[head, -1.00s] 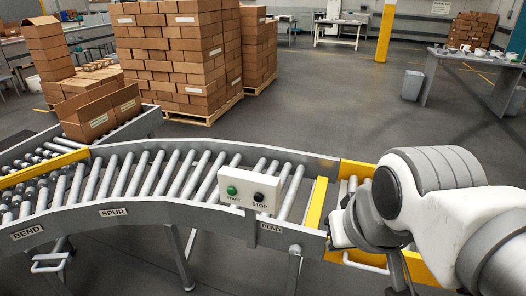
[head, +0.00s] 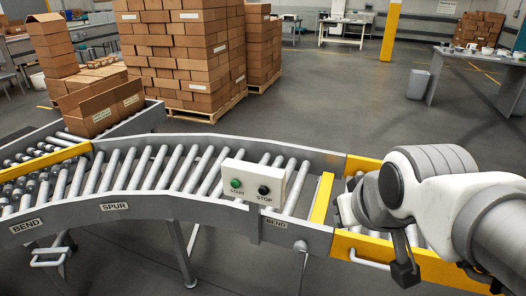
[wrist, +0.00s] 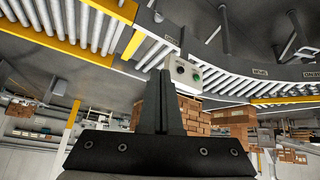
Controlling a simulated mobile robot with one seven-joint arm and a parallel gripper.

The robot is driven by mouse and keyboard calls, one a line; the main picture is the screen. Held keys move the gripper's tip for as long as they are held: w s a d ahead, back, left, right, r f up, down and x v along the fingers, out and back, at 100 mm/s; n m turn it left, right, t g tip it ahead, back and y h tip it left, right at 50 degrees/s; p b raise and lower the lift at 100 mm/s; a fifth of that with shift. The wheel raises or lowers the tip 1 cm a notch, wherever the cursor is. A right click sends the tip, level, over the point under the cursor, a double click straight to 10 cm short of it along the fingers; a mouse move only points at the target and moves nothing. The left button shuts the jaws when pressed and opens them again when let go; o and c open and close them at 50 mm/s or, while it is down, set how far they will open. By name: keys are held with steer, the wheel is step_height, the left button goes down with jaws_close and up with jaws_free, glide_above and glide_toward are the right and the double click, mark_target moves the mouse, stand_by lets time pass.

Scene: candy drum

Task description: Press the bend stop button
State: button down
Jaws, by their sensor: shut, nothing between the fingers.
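The bend stop button is the black button (head: 264,190) marked STOP, on the right of a pale control box (head: 282,187) on the conveyor's near rail. A green START button (head: 236,184) is on its left, and a BEND label is on the rail below. In the upside-down wrist view the box's black button (wrist: 181,69) and green button (wrist: 195,76) show just right of the fingers. My gripper (wrist: 164,76) is shut and empty, apart from the box. In the head view my arm's end is right of the box, over the yellow-railed section; the fingertips are not clear there.
The roller conveyor (head: 150,205) curves across the front, with a yellow bar (head: 322,198) right of the box. An open carton (head: 100,112) is on the left conveyor. Stacked cartons (head: 185,60) stand behind.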

mark_target(263, 191)
steer(key=w+a+f+n+t+y+b, duration=0.1)
steer(key=w+a+f+n+t+b, duration=0.15)
steer(key=w+f+b, duration=0.4)
steer(key=w+a+f+n+t+y+b, duration=0.1)
steer(key=w+a+f+n+t+b, duration=0.15)
steer(key=w+f+b, duration=0.4)
steer(key=w+a+f+n+t+y+b, duration=0.3)
steer(key=w+a+f+n+y+b, duration=0.2)
steer(key=w+a+f+n+b, duration=0.3)
steer(key=a+f+b, duration=0.3)
steer(key=a+f, duration=0.1)
steer(key=shift+w, duration=0.3)
steer(key=shift+r, duration=0.1)
steer(key=w+d+p, duration=0.1)
steer(key=w+d, duration=0.2)
steer(key=w, duration=0.5)
steer(key=shift+w+p, duration=0.15)
steer(key=shift+p, duration=0.2)
stand_by(0.4)
